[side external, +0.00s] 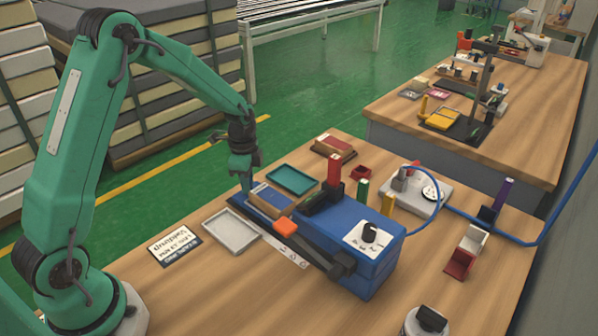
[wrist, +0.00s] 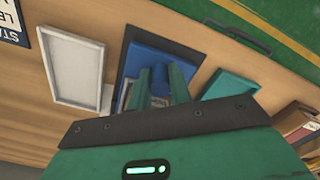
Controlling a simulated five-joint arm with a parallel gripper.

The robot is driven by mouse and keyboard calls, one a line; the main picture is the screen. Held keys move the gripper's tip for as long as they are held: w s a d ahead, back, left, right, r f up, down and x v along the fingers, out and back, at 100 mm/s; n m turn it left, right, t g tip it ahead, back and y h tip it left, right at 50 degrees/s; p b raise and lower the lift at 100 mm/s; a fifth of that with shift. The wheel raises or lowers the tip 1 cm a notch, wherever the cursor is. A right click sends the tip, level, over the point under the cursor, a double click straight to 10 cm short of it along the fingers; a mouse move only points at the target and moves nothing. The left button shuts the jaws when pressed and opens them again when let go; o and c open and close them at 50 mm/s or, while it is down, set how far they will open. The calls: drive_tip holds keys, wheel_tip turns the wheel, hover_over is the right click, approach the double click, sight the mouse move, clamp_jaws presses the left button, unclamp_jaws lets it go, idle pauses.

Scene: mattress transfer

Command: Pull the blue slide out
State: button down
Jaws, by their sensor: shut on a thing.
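The blue slide (side external: 272,200) lies flat in a dark-edged bed at the left end of a blue machine (side external: 372,262) on the wooden bench. My gripper (side external: 246,188) reaches down onto its far left end and is shut on it. In the wrist view, my green fingers (wrist: 160,76) come together over the blue slide (wrist: 150,58), with a dark border around it. The exact contact between the fingertips and the slide is partly hidden by the gripper body.
A white tray (side external: 232,232) lies to the left and a teal tray (side external: 291,180) behind. A printed sign (side external: 174,246) lies nearer my base. An orange block (side external: 286,227), a dark lever (side external: 335,262) and a red upright block (side external: 334,168) are at the machine.

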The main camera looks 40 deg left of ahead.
drive_tip(key=shift+a, duration=0.35)
drive_tip(key=c, duration=1.6)
unclamp_jaws()
drive_tip(key=shift+o, duration=0.2)
drive_tip(key=shift+d, duration=0.1)
drive_tip(key=shift+r, duration=3.95)
